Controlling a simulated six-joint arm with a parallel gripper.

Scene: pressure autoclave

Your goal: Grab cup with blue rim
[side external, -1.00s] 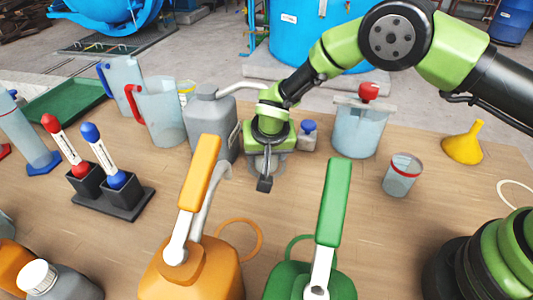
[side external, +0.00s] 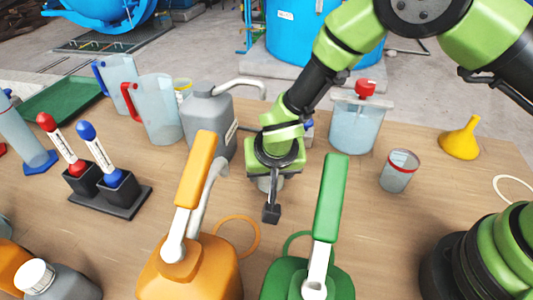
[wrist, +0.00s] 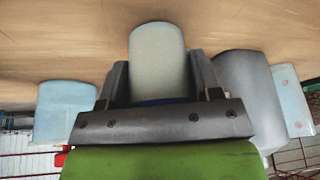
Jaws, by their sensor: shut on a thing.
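The cup with the blue rim (wrist: 158,58) is between the two fingers of my gripper (wrist: 160,85) in the wrist view. A strip of its blue rim shows low down, close to the gripper body, which hides the rest. My gripper is shut on the cup. In the side external view my gripper (side external: 268,182) is over the middle of the table, behind the orange and green jugs. There the cup is mostly hidden by my gripper and wrist.
A red-rimmed cup (side external: 399,171) stands to the right, near a yellow funnel (side external: 460,138). A grey canister (side external: 209,122) is close on the left and a red-topped clear container (side external: 356,120) behind right. Orange (side external: 190,270) and green (side external: 308,280) jugs stand in front.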

